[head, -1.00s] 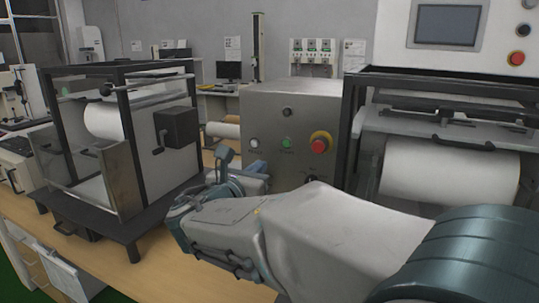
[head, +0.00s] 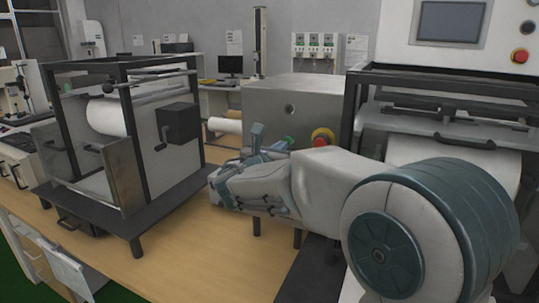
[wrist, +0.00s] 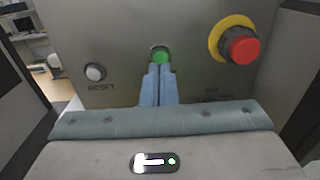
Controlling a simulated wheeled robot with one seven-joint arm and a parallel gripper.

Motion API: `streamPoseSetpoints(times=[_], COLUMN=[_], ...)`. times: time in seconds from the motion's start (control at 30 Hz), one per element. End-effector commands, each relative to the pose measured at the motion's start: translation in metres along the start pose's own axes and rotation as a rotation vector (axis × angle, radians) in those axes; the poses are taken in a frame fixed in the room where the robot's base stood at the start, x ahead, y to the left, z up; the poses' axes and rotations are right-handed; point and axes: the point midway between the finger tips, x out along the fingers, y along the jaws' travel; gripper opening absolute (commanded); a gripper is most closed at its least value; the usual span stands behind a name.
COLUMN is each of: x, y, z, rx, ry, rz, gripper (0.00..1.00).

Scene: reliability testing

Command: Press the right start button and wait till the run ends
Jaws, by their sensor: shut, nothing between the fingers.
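A grey metal control box (head: 270,98) stands at the back of the bench. Its green button (wrist: 160,54) sits in a metal ring at the centre of the wrist view, and a sliver of the green button shows in the head view (head: 289,141). My gripper (wrist: 160,69) is shut and empty, its two blue fingers together. The fingertips are just below the green button in the wrist view and overlap its lower edge. I cannot tell whether they touch it. The label under the button is hidden by the fingers.
A red mushroom button with a yellow collar (wrist: 240,46) is right of the green button. A white button marked RESET (wrist: 95,72) is at left. A black-framed roll machine (head: 125,150) stands at left, and another with a screen (head: 450,25) at right.

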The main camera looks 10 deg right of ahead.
Motion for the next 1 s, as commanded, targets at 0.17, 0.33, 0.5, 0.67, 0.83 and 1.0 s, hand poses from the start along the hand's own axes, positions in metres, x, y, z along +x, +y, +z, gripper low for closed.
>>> streamPoseSetpoints(times=[0.17, 0.33, 0.5, 0.67, 0.83, 1.0], x=[0.021, 0.027, 0.027, 0.028, 0.039, 0.047], y=[0.000, 0.000, 0.000, 0.000, 0.001, -0.002], z=[0.001, 0.000, 0.000, 0.000, -0.002, 0.000], rx=[0.001, 0.001, 0.001, 0.001, 0.002, 0.001], ry=[0.000, 0.000, -0.001, 0.000, 0.000, -0.001], rz=[-0.001, 0.000, 0.001, 0.001, 0.001, -0.003], gripper=[0.00, 0.00, 0.00, 0.00, 0.00, 0.00])
